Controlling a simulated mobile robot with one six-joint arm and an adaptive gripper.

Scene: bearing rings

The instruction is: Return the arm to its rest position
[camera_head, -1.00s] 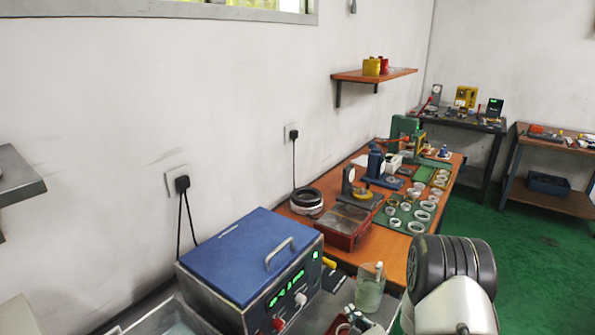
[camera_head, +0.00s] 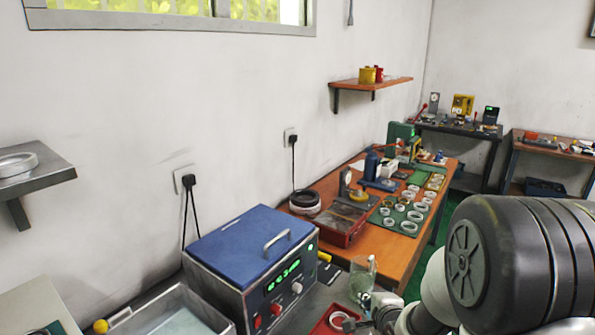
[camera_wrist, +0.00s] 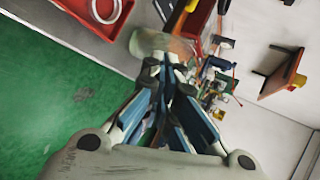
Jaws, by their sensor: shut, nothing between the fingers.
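My gripper (camera_wrist: 163,72) points away from the camera in the wrist view. Its blue-grey fingers are together at the tips with nothing between them. In the head view my arm fills the lower right corner, with a large dark ribbed joint in front of the floor and part of the workbench. The gripper itself is hard to make out there. In the wrist view a glass beaker (camera_wrist: 150,45) appears just past the fingertips; I cannot tell the gap. The beaker also stands at the bench front in the head view (camera_head: 362,278).
A blue-lidded machine (camera_head: 250,245) stands beside a metal basin (camera_head: 165,312). A red tray (camera_head: 326,322) lies near the beaker. Behind is a wooden bench (camera_head: 392,247) with a green mat of rings, a red box (camera_head: 342,226) and presses. Wall shelves hang left and back.

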